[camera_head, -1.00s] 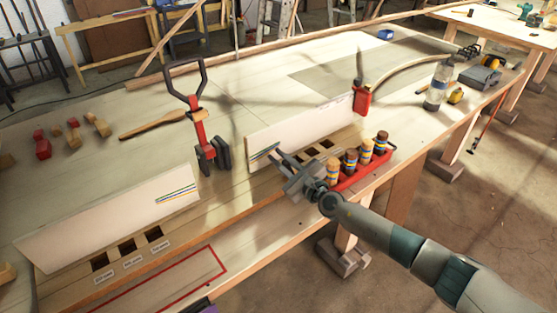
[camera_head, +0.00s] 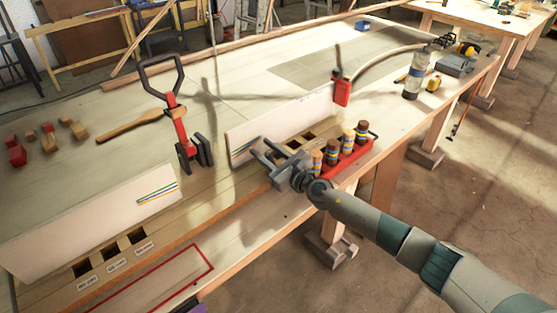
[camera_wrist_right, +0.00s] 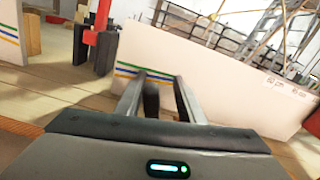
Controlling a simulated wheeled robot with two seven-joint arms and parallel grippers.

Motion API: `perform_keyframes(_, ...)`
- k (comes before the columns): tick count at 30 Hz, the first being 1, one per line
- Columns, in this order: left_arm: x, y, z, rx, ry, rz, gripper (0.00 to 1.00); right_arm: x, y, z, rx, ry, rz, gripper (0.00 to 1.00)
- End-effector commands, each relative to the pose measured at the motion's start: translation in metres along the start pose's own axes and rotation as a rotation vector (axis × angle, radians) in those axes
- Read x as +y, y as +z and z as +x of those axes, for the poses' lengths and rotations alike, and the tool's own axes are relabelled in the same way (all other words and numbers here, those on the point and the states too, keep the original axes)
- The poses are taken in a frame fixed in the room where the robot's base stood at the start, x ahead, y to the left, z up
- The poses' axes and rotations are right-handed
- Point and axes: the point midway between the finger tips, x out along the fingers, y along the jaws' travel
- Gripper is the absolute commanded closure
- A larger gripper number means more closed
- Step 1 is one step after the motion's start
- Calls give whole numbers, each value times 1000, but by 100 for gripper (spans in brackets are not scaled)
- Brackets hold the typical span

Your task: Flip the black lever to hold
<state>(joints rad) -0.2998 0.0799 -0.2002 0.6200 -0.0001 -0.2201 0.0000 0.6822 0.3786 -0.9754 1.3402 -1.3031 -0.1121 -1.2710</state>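A black lever (camera_head: 338,54) stands nearly upright on a red block (camera_head: 342,90) at the far end of the right white board (camera_head: 285,116). A larger black loop handle (camera_head: 178,67) rises from a red upright clamp (camera_head: 181,125) left of that board. My right gripper (camera_head: 260,150) is in front of the right board's left part, apart from both levers. Its two fingers (camera_wrist_right: 160,95) are spread in the right wrist view. A dark strip shows between them; I cannot tell what it is. The left gripper is out of view.
Labelled square holes (camera_head: 110,253) lie before the left white board (camera_head: 90,225). A bottle (camera_head: 416,75) stands at the right. The bench behind the boards is mostly clear.

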Motion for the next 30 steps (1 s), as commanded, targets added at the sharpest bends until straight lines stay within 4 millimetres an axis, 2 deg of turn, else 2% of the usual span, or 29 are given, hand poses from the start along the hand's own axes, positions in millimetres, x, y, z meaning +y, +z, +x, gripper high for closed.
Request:
perform_keyframes(8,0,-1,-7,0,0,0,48,-1,1,-25,2,0,-1,66)
perform_keyframes(14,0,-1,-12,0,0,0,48,-1,0,-61,3,0,0,66)
perform_keyframes(24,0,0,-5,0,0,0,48,0,-3,-130,3,1,0,66)
perform_keyframes(30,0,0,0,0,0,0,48,0,-3,-159,3,0,1,66)
